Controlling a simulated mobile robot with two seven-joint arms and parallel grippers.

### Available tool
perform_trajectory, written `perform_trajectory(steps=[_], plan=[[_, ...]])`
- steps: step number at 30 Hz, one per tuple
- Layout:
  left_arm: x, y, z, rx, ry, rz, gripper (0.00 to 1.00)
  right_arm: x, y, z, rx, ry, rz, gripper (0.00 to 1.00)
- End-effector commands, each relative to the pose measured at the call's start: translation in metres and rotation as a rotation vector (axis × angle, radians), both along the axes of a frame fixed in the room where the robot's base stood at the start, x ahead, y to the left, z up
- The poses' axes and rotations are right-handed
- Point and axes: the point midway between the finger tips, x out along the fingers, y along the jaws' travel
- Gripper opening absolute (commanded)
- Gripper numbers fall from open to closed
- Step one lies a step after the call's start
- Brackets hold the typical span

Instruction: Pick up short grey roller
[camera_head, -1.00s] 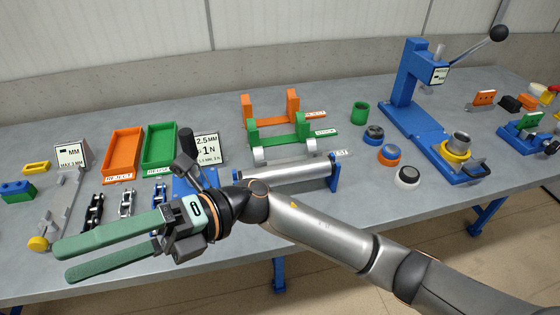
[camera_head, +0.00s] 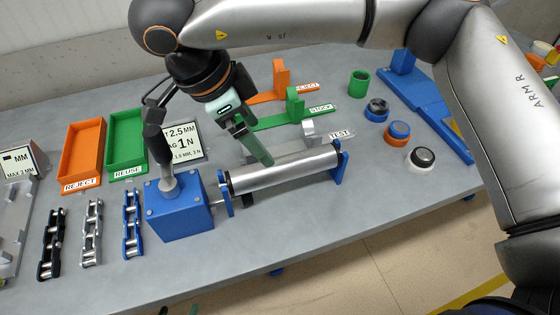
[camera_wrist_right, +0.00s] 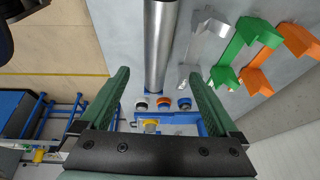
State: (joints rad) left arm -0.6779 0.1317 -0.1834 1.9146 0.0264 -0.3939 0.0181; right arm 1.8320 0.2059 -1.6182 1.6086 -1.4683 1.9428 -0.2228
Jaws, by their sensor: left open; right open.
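The grey roller (camera_head: 290,171) is a smooth metal cylinder lying between blue end supports of the test stand, beside the blue block. My right gripper (camera_head: 268,160) comes down over its left half, with a green finger overlapping the roller. In the right wrist view the roller (camera_wrist_right: 158,45) runs between the two spread, empty green fingers of this right gripper (camera_wrist_right: 160,82). I cannot tell whether they touch it.
A blue block (camera_head: 180,210) with a dark upright handle stands left of the roller. Green (camera_head: 297,107) and orange (camera_head: 281,80) racks are behind it. Several ring-shaped parts sit to the right. Orange (camera_head: 64,150) and green (camera_head: 108,138) trays are at left.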

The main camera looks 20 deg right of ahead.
Motion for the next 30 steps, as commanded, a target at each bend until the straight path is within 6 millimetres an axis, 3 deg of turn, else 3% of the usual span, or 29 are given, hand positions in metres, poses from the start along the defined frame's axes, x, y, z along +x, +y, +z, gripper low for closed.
perform_trajectory(steps=[9,16,24,30], plan=[[0.0,0.0,0.006,0.0,0.001,-0.001,0.79,0.003,-0.02,-0.049,0.003,0.005,0.0,0.96],[-0.001,0.0,0.012,0.0,0.002,-0.001,0.79,0.003,-0.029,-0.064,0.003,0.006,0.0,0.96],[-0.001,0.0,0.02,0.0,0.002,-0.001,0.79,0.003,-0.046,-0.098,0.004,0.006,-0.001,0.96],[-0.001,0.0,0.019,0.0,0.002,-0.001,0.79,0.004,-0.047,-0.103,0.005,0.004,-0.001,0.96]])
